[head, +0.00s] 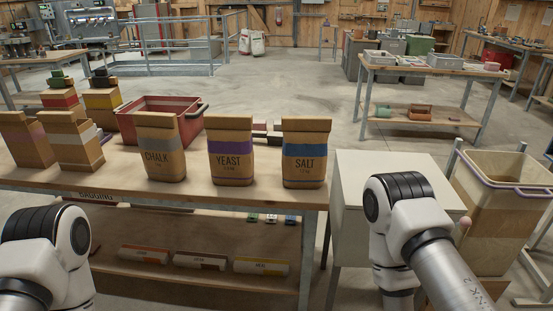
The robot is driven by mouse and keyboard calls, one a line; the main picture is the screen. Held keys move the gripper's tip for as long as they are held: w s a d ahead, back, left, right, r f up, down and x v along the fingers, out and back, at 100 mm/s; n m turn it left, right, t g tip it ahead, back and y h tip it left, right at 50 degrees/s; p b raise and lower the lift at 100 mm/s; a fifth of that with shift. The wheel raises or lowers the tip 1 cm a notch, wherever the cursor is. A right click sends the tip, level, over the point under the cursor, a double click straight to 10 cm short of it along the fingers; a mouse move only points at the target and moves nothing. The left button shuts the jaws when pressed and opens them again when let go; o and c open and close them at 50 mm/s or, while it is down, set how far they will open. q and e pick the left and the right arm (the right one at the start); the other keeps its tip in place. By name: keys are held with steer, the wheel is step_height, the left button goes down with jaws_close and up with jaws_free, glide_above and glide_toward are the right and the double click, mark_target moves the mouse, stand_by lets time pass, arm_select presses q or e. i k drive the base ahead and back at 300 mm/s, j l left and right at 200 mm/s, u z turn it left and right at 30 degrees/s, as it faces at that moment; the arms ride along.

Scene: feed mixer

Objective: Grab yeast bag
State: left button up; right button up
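The yeast bag (231,167) is a brown paper bag with a purple band and the word YEAST. It stands upright on the wooden bench (255,194), with its top folded over. The chalk bag (162,165) with a grey band stands to its left, and the salt bag (305,170) with a blue band stands to its right, with small gaps between. Parts of my two arms show at the lower left and lower right. Neither gripper is in the picture, and nothing of mine touches the yeast bag.
A red crate (127,123) and more paper bags (72,151) stand at the bench's left. A white cabinet (350,215) adjoins the bench's right end, with a tall bin (490,205) beyond. Rolled sacks (200,260) lie on the lower shelf. The bench's front strip is clear.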

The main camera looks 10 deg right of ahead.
mark_target(230, 151)
steer(key=i+l, duration=0.15)
steer(key=l, duration=0.25)
steer(key=i+l+u, duration=0.1)
steer(key=l, duration=0.3)
steer(key=i+l, duration=0.15)
steer(key=l, duration=0.25)
steer(key=i+l, duration=0.1)
steer(key=l, duration=0.3)
steer(key=u, duration=0.05)
